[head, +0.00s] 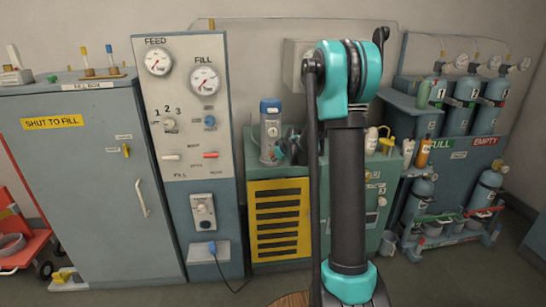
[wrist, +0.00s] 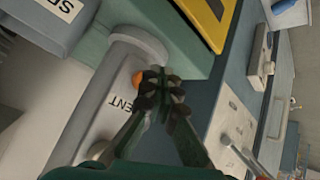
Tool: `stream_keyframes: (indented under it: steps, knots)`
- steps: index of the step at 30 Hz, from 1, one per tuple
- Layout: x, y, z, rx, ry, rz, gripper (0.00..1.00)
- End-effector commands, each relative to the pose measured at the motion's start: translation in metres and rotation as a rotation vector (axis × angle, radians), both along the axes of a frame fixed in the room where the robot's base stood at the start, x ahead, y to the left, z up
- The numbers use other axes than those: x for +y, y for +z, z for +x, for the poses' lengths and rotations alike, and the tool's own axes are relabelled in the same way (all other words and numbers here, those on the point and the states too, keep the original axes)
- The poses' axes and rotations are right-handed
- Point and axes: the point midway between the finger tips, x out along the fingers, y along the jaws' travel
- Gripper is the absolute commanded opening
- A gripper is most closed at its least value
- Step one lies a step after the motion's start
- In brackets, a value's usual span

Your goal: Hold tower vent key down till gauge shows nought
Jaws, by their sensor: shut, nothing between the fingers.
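The tower looks to be the grey cylinder with a blue cap (head: 269,120) on the green cabinet. In the wrist view its grey body (wrist: 100,95) lies slanted, with a label ending in "ENT" and an orange round key (wrist: 137,79) beside it. My gripper (wrist: 160,88) is shut and empty, its fingertips close beside the orange key and partly in front of the tower. I cannot tell whether they touch the key. In the head view my gripper (head: 288,150) is at the tower's right side. The FILL gauge (head: 205,80) and FEED gauge (head: 158,62) are on the panel; their needles are too small to read.
The green cabinet with a yellow slotted panel (head: 279,220) stands below the tower. My arm hides part of the cabinet top. Bottles (head: 424,153) stand to the right, with blue cylinders (head: 467,92) behind. A grey fill box (head: 80,190) stands at left.

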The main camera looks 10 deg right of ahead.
Motion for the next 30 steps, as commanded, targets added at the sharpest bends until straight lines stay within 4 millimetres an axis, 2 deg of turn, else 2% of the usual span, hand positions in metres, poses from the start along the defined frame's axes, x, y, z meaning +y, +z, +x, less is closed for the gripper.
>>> stream_keyframes:
  steps: [16,30]
  knots:
    - [0.0000,0.0000,0.0002,0.000,0.000,0.000,0.00]
    - [0.0001,0.0003,0.0085,0.000,0.000,0.000,0.00]
